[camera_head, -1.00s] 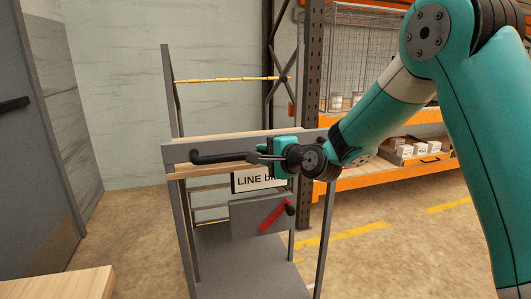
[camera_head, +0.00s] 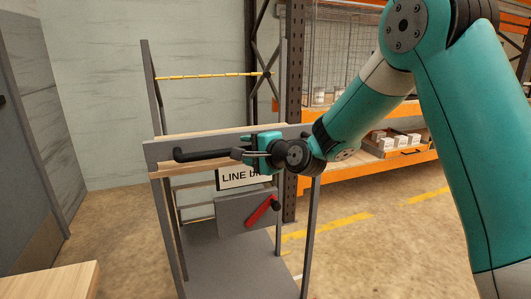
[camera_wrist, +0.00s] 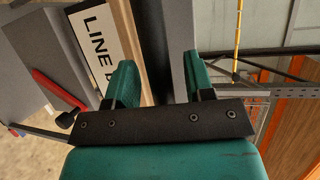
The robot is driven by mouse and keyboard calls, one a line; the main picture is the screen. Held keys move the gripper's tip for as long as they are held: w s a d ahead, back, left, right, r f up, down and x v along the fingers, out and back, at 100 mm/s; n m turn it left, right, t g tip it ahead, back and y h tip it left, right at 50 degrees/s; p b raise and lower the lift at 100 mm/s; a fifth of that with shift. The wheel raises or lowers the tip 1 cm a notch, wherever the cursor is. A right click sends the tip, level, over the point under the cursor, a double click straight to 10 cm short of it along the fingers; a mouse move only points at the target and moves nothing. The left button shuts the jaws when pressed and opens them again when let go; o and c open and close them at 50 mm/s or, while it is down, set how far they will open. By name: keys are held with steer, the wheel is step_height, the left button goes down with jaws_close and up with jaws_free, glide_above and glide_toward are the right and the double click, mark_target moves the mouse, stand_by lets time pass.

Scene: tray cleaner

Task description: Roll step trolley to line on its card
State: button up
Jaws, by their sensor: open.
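The step trolley (camera_head: 222,132) is a grey frame with wooden slats and a grey deck, standing upright left of centre in the head view. A black handle (camera_head: 200,155) sticks out along its upper rail. A white card (camera_head: 232,179) reading "LINE B…" hangs below, partly hidden by my gripper; it also shows in the wrist view (camera_wrist: 95,35). A red lever (camera_head: 262,210) sits on a grey box under the card. My gripper (camera_head: 240,153) is open at the handle's right end. In the wrist view its fingers (camera_wrist: 158,80) straddle dark grey trolley parts; contact cannot be told.
An orange rack (camera_head: 360,170) with boxes stands behind on the right. A grey door (camera_head: 30,150) is at the left and a wooden tabletop (camera_head: 50,280) at the lower left. Yellow floor lines (camera_head: 335,227) run behind the trolley. Floor right of it looks clear.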

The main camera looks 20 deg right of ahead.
steer(key=b+v, duration=0.2)
steer(key=v, duration=1.5)
steer(key=shift+b, duration=0.3)
steer(key=shift+r, duration=0.1)
